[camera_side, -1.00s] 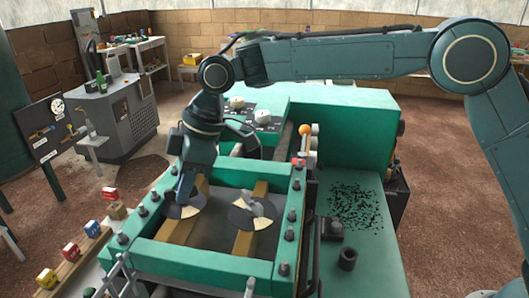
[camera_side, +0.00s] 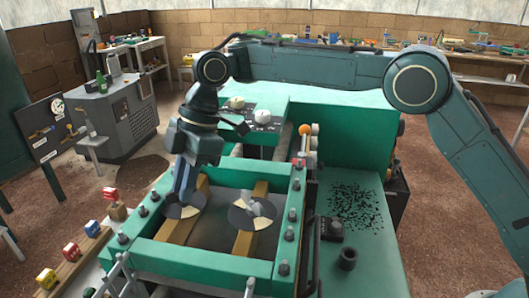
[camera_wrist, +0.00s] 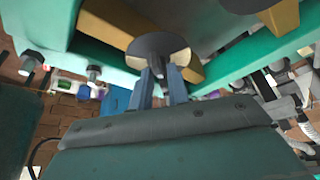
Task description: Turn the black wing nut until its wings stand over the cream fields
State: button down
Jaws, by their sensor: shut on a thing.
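My gripper (camera_side: 182,201) points down at the left round disc (camera_side: 172,211), which has dark and cream fields and sits on a wooden bar. The gripper is shut on the black wing nut at the disc's centre.
A second disc (camera_side: 238,217) with a pale grey wing nut (camera_side: 256,208) sits on the right bar. A green frame (camera_side: 205,265) with several upright bolts surrounds both. Small coloured blocks stand along a wooden rail (camera_side: 75,262) at left.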

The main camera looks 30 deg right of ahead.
aim_at(233, 167)
jog(key=shift+n, duration=0.4)
dwell(0.4)
jog(key=c, duration=1.6)
grip_release()
jog(key=shift+o, duration=0.2)
jog(key=shift+w+d+r, duration=0.1)
jog(key=shift+d+r, duration=0.15)
jog(key=shift+r, duration=0.3)
jog(key=shift+w+d, duration=0.4)
jog(key=shift+d, duration=1.55)
jog(key=shift+w+d, duration=0.35)
jog(key=shift+d, duration=1.65)
jog(key=shift+w+d, duration=0.4)
jog(key=shift+d, duration=1.55)
jog(key=shift+c, duration=0.4)
